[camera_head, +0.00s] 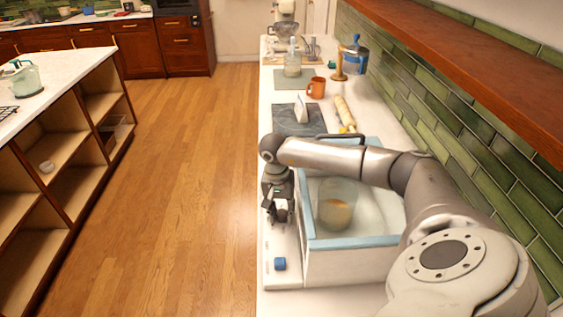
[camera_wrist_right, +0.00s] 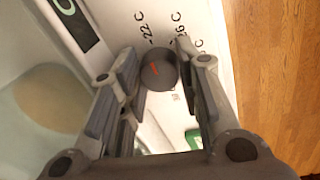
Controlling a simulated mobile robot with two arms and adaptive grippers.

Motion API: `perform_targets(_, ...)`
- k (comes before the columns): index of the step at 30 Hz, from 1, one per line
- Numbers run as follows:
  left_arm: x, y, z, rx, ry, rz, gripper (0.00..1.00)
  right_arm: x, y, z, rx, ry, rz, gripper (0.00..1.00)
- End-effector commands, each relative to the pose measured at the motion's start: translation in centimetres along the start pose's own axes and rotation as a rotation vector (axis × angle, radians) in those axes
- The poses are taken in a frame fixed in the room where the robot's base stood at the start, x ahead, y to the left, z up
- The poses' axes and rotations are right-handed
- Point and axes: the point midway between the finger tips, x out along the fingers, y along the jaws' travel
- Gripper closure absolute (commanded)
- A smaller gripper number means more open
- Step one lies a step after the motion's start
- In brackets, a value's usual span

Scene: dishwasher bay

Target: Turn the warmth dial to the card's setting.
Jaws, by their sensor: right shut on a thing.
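In the right wrist view the warmth dial (camera_wrist_right: 158,80) is a round dark grey knob with a short orange-red mark. Printed labels beside it seem to read 22 C and 26 C, with another partly hidden by a finger. I cannot tell which label the mark points to. My right gripper (camera_wrist_right: 158,60) is shut on the dial, one finger at each side. In the head view my right gripper (camera_head: 279,213) points down over the white panel (camera_head: 283,243), hiding the dial. A small white upright piece (camera_head: 301,110), possibly the card, shows no readable text. My left gripper is out of view.
The floor at left is clear.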

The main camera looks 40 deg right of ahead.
Motion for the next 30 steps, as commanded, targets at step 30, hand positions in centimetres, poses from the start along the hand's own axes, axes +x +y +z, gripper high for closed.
perform_targets(30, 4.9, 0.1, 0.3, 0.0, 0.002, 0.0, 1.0, -0.1, -0.1, -0.3, 0.626, -0.049, -0.003, 0.92)
